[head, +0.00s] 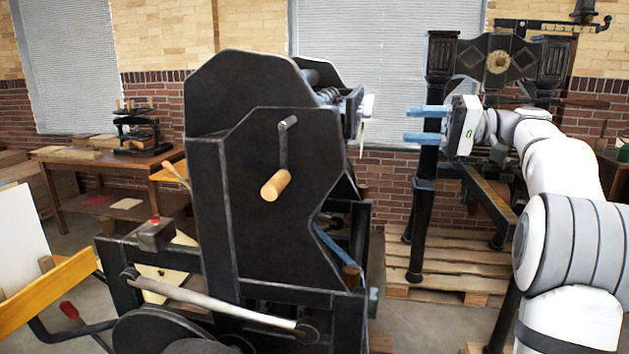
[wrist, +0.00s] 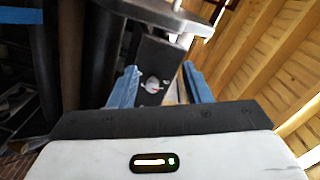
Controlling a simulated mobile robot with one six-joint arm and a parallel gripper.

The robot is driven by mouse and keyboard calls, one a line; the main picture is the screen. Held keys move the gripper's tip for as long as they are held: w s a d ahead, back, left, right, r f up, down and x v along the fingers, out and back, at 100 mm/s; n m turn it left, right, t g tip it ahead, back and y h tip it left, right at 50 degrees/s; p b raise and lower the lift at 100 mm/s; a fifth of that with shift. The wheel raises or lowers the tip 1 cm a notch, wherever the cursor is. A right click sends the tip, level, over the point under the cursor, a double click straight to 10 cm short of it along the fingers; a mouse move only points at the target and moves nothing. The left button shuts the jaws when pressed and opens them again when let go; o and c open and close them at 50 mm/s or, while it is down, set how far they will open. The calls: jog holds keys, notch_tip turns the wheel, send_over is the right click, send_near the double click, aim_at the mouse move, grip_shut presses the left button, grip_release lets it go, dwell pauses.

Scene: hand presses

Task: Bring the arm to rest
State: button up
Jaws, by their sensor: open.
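My gripper (head: 427,125) is at the end of my white arm in the head view, raised and reaching left from the right side. Its two blue fingers are apart, with nothing seen between them. The fingers also show in the wrist view (wrist: 160,88), spread to either side of a dark block with a round pale fitting (wrist: 152,85) behind them. In the head view the fingertips are right of the big black press (head: 270,190), with a visible gap in the picture. The true distance in depth is hard to tell.
The black press has a crank with a wooden handle (head: 275,185). A second press (head: 430,130) stands on a wooden pallet (head: 450,262) behind my arm. A wooden table (head: 75,160) with a small press (head: 140,135) is at the back left. Floor shows between the presses.

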jog(key=s+a+f+m+h+p, duration=0.1)
jog(key=s+a+f+m+h, duration=0.1)
jog(key=s+a+f+h, duration=0.45)
jog(key=s+a+f+m+h+p, duration=0.1)
jog(key=s+a+f+m+h, duration=0.25)
jog(key=f, duration=0.55)
jog(key=s+d+f+n+h+p, duration=0.1)
jog(key=s+d+f+h, duration=0.1)
jog(key=s+f, duration=0.5)
jog(key=s+d+f+n+h+p, duration=0.1)
jog(key=s+f+h, duration=0.4)
jog(key=s, duration=0.8)
notch_tip(320, 180, down, 4)
jog(key=shift+d+r+n+g, duration=0.2)
jog(key=shift+d+n+g, duration=0.2)
jog(key=shift+d, duration=0.35)
jog(key=shift+w, duration=0.1)
jog(key=shift+c, duration=0.2)
